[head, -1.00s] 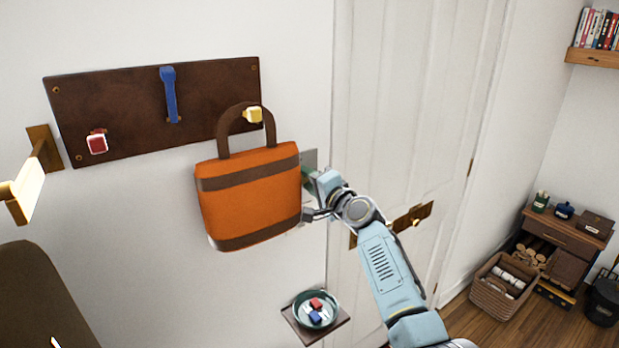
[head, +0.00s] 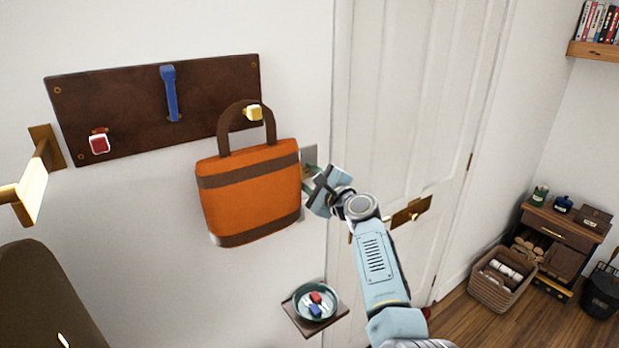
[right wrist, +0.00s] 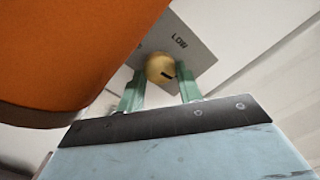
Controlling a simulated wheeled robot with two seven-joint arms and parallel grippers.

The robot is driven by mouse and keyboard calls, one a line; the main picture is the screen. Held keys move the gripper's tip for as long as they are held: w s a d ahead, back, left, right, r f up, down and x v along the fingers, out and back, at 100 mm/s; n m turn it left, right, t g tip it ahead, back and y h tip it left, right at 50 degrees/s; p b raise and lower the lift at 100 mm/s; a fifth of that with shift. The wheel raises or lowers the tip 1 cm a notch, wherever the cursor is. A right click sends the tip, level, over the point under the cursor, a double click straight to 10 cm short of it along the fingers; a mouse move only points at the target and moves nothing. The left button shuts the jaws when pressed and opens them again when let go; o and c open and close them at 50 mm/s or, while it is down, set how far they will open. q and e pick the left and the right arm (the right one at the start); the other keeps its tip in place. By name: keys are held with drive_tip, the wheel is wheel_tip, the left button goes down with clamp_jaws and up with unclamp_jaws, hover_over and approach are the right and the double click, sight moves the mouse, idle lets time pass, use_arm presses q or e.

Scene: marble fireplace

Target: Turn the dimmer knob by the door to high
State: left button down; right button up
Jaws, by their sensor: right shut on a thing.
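The dimmer's grey plate (head: 310,154) is on the wall beside the door, partly behind the orange bag and my right gripper. In the right wrist view the plate (right wrist: 203,58) bears the word LOW, and the round brass knob (right wrist: 160,68) has a dark mark on its lower right side. My right gripper (head: 309,178) is at the plate. In the right wrist view its green fingers (right wrist: 160,72) are shut on the knob, one on each side. No HIGH label can be seen. My left gripper is not in view.
An orange bag (head: 250,190) hangs from a yellow peg (head: 253,113) on a brown board (head: 120,105), close to my right gripper's left. A small shelf (head: 335,318) with a teal dish (head: 315,289) is below. The white door (head: 410,120) has a brass handle plate (head: 411,211).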

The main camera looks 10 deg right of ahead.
drive_tip(key=shift+m, duration=0.8)
drive_tip(key=o, duration=0.7)
drive_tip(key=shift+s, duration=0.15)
drive_tip(key=b+v, duration=0.1)
drive_tip(key=v, duration=1.2)
drive_tip(key=shift+s+f, duration=0.1)
